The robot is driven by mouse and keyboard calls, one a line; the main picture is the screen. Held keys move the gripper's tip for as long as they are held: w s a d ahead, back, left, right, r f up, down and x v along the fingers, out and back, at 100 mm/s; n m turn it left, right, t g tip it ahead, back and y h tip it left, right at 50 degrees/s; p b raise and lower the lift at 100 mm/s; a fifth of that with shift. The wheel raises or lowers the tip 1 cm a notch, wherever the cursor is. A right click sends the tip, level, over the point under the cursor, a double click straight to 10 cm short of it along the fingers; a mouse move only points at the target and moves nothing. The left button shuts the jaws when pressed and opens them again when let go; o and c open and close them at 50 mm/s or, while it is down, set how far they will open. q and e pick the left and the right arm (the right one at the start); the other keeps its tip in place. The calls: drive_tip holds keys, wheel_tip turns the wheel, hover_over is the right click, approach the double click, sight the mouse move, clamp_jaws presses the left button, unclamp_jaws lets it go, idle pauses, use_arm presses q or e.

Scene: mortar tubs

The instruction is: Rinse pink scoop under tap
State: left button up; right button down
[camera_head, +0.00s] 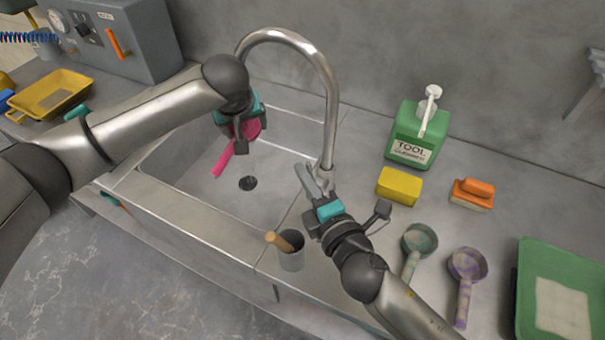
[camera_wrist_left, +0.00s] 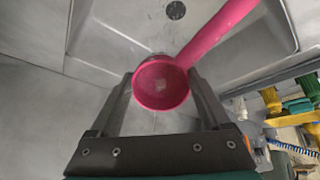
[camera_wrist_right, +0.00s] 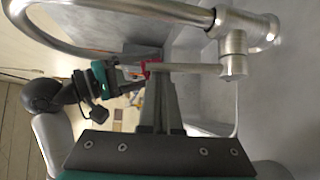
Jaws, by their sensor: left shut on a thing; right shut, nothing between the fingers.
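The pink scoop (camera_head: 223,160) hangs over the sink basin (camera_head: 200,190), its handle pointing down-left in the head view. My left gripper (camera_head: 240,143) is shut on it. In the left wrist view the scoop's round bowl (camera_wrist_left: 160,84) sits between the fingers, with the handle running up-right. The tap (camera_head: 332,110) arches over the basin from the right. Its lever (camera_wrist_right: 190,68) shows in the right wrist view. My right gripper (camera_head: 312,188) is shut and empty beside the lever; I cannot tell whether they touch. I cannot make out clearly whether water runs.
A green bottle (camera_head: 408,145), yellow sponge (camera_head: 399,186), orange brush (camera_head: 472,194), green scoop (camera_head: 418,243), purple scoop (camera_head: 467,266) and green tray (camera_head: 530,295) occupy the right counter.

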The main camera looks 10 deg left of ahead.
use_arm(q)
drive_tip(key=shift+a, duration=0.15)
use_arm(e)
drive_tip(key=shift+s+d, duration=0.25)
drive_tip(key=shift+d, duration=0.8)
use_arm(q)
drive_tip(key=shift+r, duration=0.1)
drive_tip(key=shift+w, duration=0.1)
use_arm(e)
drive_tip(key=s, duration=0.8)
drive_tip(key=shift+s+d, duration=0.25)
drive_tip(key=shift+d, duration=0.05)
drive_tip(key=shift+r, duration=0.15)
